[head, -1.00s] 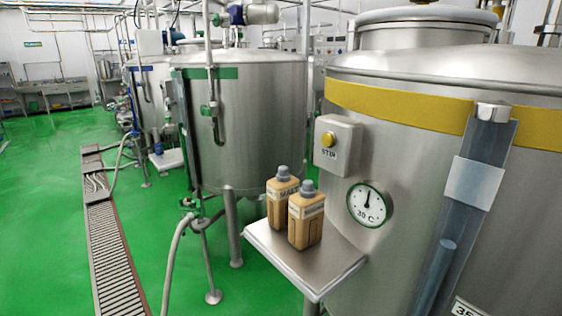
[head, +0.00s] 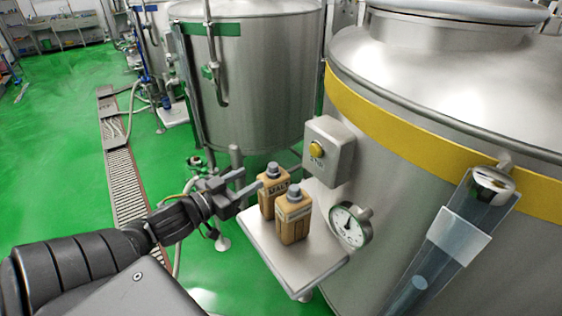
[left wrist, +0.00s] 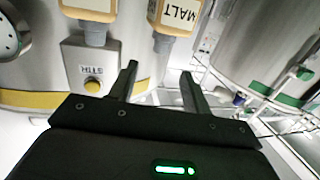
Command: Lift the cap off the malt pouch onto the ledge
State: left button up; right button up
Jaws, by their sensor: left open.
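The malt pouch (head: 267,207) is a tan pouch with a MALT label, upright on the steel ledge (head: 300,268). Its grey cap (head: 272,170) is on top. My left gripper (head: 252,180) is open and empty, just left of the malt pouch's upper part, its fingers pointing toward it. In the left wrist view, which is upside down, the malt pouch (left wrist: 178,16) and its cap (left wrist: 163,43) show ahead of the open fingers (left wrist: 160,78), apart from them. The ledge's front part is bare. My right gripper is not in view.
A second tan pouch (head: 294,222) with a grey cap (head: 294,189) stands close in front of the malt pouch. A button box (head: 325,150) and a dial gauge (head: 350,226) are on the large tank (head: 430,150) just right. Open floor lies left of the ledge.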

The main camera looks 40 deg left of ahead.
aim_at(274, 163)
pick_arm(q)
jog(key=w+b, duration=0.2)
jog(key=w, duration=0.1)
jog(key=w+b, duration=0.1)
jog(key=shift+w+f+b, duration=0.15)
jog(key=shift+f+b, duration=0.1)
jog(key=shift+b, duration=0.1)
jog(key=shift+w, duration=0.2)
jog(key=shift+d+r, duration=0.1)
jog(key=shift+r, duration=0.05)
jog(key=w, duration=0.1)
jog(key=w+p, duration=0.1)
jog(key=w, duration=0.2)
jog(key=shift+w+d+p, duration=0.3)
jog(key=shift+w, duration=0.05)
jog(key=shift+w+d, duration=0.1)
jog(key=shift+w, duration=0.15)
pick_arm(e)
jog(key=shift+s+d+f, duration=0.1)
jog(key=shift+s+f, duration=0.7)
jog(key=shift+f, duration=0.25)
